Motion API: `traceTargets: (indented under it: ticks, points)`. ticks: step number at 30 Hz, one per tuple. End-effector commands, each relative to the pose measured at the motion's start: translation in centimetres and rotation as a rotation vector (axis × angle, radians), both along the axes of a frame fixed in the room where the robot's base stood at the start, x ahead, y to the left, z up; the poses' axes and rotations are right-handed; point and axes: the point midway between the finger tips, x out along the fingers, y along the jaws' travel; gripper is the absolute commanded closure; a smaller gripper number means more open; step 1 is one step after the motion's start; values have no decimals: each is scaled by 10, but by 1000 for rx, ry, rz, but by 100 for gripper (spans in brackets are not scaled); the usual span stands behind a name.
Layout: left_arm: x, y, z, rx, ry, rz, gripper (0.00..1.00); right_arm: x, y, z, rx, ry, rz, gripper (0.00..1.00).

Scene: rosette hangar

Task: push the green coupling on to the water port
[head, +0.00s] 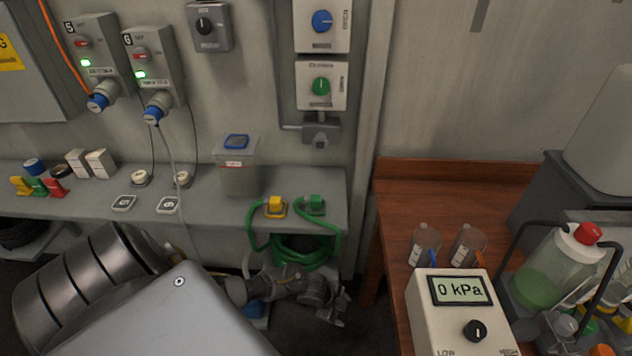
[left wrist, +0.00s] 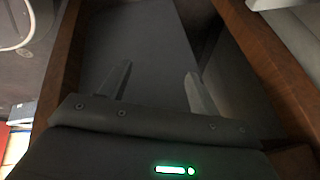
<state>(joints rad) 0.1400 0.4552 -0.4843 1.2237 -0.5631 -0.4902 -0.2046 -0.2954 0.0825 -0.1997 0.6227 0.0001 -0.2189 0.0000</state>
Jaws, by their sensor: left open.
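The green coupling (head: 315,204) sits near the right end of the grey wall shelf, beside a similar yellow coupling (head: 275,206). A green hose (head: 303,251) loops down around the shelf front. A grey fitting (head: 321,130) is on the wall under the green knob (head: 321,86); I cannot tell whether it is the water port. My left gripper (head: 338,304) is low in front of the shelf, below and apart from the green coupling. In the left wrist view its two fingers (left wrist: 158,72) are spread with nothing between them. My right gripper is not in view.
The grey shelf (head: 225,207) carries a clear lidded container (head: 237,172) left of the couplings. A wooden bench (head: 400,205) stands to the right, with a gauge box (head: 447,311) reading 0 kPa and several bottles. A wall post stands between them. The shelf front edge is above my left gripper.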

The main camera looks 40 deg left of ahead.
Motion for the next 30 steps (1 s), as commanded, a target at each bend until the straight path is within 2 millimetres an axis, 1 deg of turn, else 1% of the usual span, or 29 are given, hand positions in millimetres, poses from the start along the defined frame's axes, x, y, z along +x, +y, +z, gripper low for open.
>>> traceTargets:
  ticks: [1, 2, 3, 5, 6, 8, 9, 11, 12, 15, 18, 19, 22, 30]
  points:
    - [32, 3, 71, 65, -75, -155, 38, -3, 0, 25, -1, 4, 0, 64]
    - [44, 5, 104, 113, -108, -254, 38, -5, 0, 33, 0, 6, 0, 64]
    - [56, 9, 147, 189, -153, -392, 38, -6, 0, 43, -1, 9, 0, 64]
    - [67, 22, 209, 326, -208, -603, 38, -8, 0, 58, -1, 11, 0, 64]
    - [70, 35, 241, 419, -226, -729, 38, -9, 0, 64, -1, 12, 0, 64]
    - [71, 60, 279, 547, -232, -885, 38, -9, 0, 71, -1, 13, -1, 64]
    - [70, 79, 299, 620, -223, -972, 38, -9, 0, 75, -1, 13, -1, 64]
    - [68, 106, 326, 713, -199, -1076, 38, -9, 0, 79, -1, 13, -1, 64]
    - [65, 123, 340, 763, -177, -1132, 38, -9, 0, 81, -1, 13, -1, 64]
    - [58, 156, 369, 855, -124, -1233, 38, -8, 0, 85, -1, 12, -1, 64]
    - [53, 177, 385, 906, -86, -1289, 38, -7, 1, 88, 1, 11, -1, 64]
    - [52, 181, 388, 914, -78, -1299, 38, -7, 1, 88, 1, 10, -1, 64]
    - [50, 188, 393, 930, -63, -1318, 38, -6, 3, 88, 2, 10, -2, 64]
    - [49, 188, 392, 928, -62, -1318, 38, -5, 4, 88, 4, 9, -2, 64]
